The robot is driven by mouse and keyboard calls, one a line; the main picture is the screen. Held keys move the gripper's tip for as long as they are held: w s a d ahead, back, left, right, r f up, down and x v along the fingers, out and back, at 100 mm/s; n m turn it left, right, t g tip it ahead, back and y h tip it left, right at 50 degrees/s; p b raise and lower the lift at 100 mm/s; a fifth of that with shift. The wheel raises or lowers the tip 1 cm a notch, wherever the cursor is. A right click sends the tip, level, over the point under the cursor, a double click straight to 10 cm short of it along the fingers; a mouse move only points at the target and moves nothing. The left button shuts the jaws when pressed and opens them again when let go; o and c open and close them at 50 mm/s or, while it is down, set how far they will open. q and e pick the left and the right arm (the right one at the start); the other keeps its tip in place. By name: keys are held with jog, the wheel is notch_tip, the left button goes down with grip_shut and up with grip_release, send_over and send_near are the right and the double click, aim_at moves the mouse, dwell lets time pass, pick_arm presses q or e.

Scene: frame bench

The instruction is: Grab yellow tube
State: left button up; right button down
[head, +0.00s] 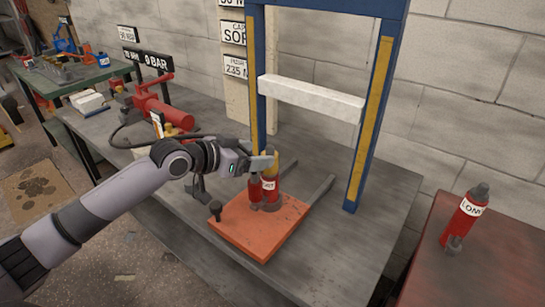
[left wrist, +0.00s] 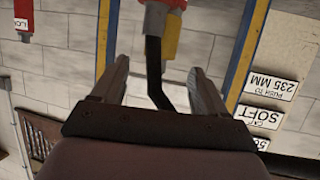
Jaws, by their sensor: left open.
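The yellow tube (head: 270,154) stands at the top of a red jack (head: 268,188) on an orange plate (head: 265,232). My left gripper (head: 262,162) is at the tube's height, and a finger partly hides it in the head view. In the left wrist view, which is upside down, the yellow tube (left wrist: 172,36) shows just beyond the fingertips. A bent black bar (left wrist: 154,65) runs between the open fingers. My left gripper (left wrist: 162,66) is empty, and I cannot tell whether a finger touches the tube. My right gripper is not in view.
A blue and yellow frame (head: 380,95) with a white crossbar (head: 310,97) rises behind the plate. A red pump (head: 155,105) with a black hose lies at the left. The bench front right is clear.

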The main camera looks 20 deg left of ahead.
aim_at(266, 154)
pick_arm(q)
jog(key=shift+x, duration=2.8)
jog(key=shift+s+f, duration=0.1)
jog(key=shift+f, duration=0.05)
jog(key=c, duration=1.2)
